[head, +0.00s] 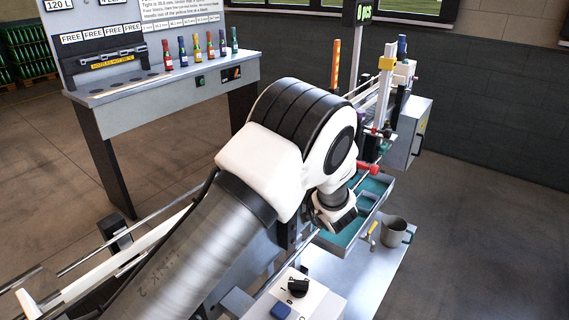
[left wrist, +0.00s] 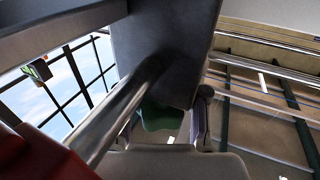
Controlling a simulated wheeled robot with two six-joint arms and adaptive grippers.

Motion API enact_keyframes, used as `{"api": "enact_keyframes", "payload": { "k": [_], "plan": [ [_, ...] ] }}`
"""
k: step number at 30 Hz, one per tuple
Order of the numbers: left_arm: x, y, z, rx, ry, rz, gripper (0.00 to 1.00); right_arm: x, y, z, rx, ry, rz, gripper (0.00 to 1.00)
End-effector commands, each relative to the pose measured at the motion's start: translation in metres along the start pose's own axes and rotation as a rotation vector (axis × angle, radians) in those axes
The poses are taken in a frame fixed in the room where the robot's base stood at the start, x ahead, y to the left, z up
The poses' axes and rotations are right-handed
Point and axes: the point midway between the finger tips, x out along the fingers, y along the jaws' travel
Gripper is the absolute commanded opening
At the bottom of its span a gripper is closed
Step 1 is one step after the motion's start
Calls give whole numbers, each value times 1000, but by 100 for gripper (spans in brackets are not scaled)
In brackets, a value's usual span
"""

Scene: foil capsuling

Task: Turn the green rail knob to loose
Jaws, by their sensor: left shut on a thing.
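The green rail knob (left wrist: 158,117) shows in the left wrist view, partly covered, between the fingers of my left gripper (left wrist: 165,138). The fingers are shut on it. A metal rod runs diagonally close beside it, and a dark block stands right above. In the head view my left gripper (head: 336,213) points down at the machine's rails, beside the teal-lined tray, and the green knob is hidden there. The knob's loose or tight setting cannot be read. My right gripper is in neither view.
A red knob (head: 368,168) sits just beyond my left wrist. The teal-lined tray (head: 385,190) and a grey mug (head: 394,232) are to the right. A black selector knob (head: 298,287) is at the front. A bench (head: 160,85) with several small coloured bottles stands behind.

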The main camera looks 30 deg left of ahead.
Motion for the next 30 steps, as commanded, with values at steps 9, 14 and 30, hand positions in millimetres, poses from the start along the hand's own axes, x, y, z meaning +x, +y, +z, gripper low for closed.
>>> {"api": "enact_keyframes", "payload": {
  "k": [9,14,30],
  "plan": [
    [-1,-3,4,5,-5,-62,0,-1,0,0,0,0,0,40],
    [-1,-3,4,5,-5,-65,0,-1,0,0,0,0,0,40],
    [0,-2,-1,0,0,-63,48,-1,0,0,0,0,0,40]
  ]
}}
